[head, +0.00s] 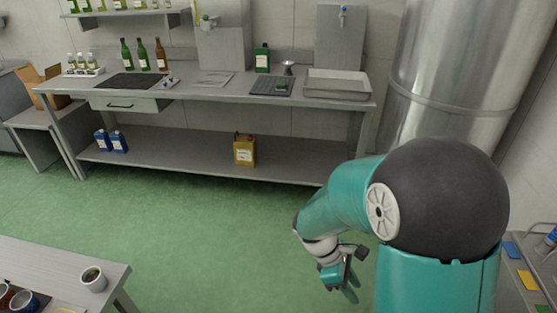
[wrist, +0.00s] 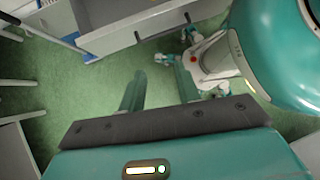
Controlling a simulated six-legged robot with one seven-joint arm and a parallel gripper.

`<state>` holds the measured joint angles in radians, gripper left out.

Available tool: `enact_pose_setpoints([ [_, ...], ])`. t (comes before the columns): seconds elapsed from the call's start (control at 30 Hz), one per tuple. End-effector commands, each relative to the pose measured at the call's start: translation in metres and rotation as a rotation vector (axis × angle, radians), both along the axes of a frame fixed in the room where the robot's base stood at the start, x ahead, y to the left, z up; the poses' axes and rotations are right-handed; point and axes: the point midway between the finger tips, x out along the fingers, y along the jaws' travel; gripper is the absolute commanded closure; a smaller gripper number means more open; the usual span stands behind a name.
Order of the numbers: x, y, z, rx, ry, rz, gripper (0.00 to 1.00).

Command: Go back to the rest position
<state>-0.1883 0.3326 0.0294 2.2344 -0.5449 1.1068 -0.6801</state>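My gripper (head: 342,287) hangs low over the green floor at the lower middle of the head view, below my bent teal arm. It is apart from the shelves and tables. In the wrist view, its two teal fingers (wrist: 157,88) stand apart with only green floor visible between them. It is open and empty.
A grey workbench (head: 215,91) with bottles, a tray (head: 337,84) and a lower shelf runs along the back wall. A yellow can (head: 244,150) stands on that shelf. A table with a cup (head: 93,279) is at the lower left. A steel tank (head: 440,75) stands behind my arm. Open floor lies between.

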Motion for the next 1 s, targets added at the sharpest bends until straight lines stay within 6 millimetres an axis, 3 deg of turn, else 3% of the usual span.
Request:
enact_pose_setpoints([
  [0.1,-0.003,0.001,0.034,0.046,-0.152,-0.135,0.67],
  [0.5,-0.027,0.008,0.128,0.241,-0.608,-0.604,0.67],
  [0.8,-0.055,0.015,0.190,0.445,-0.901,-0.950,0.67],
  [1.0,-0.071,0.019,0.217,0.568,-1.027,-1.121,0.67],
])
